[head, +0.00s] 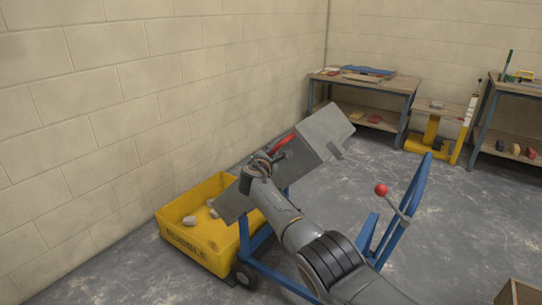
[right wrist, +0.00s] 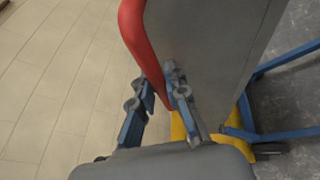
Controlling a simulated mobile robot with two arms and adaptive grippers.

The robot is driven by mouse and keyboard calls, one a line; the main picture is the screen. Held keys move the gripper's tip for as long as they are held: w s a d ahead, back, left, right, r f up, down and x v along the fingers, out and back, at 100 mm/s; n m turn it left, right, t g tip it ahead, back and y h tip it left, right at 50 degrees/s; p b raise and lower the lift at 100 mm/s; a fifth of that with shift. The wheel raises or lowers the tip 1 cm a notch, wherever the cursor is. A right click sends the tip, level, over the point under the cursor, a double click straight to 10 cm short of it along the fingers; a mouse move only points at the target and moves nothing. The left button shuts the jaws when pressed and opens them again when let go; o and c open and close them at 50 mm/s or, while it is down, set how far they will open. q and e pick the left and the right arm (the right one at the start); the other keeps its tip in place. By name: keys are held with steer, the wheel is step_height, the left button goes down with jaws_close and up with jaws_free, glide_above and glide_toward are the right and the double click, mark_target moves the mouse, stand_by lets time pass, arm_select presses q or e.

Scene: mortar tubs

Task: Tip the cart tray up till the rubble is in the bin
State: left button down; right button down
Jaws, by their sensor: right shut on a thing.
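The grey cart tray (head: 325,132) is tilted steeply, its lower left end over the yellow bin (head: 190,245) marked RUBBLE. A few pale rubble pieces (head: 189,220) lie in the bin. The tray's inside is mostly hidden, so I cannot tell whether rubble is left in it. My right gripper (head: 268,160) is shut on the red handle (head: 286,142) on the tray's side. In the right wrist view, the red handle (right wrist: 134,35) runs down between the fingers (right wrist: 156,97), beside the tray wall (right wrist: 205,60). My left gripper is not in view.
The blue cart frame (head: 275,272) stands against the bin, with a red-knobbed lever (head: 381,189) at its right. A block wall (head: 120,110) runs close behind the bin. Workbenches (head: 365,82) and a yellow stand (head: 432,130) are at the back.

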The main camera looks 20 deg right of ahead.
steer(key=c, duration=1.3)
jaws_free()
steer(key=shift+c, duration=0.2)
steer(key=shift+v, duration=1.25)
steer(key=v, duration=0.9)
steer(key=shift+s, duration=0.25)
steer(key=shift+a, duration=0.15)
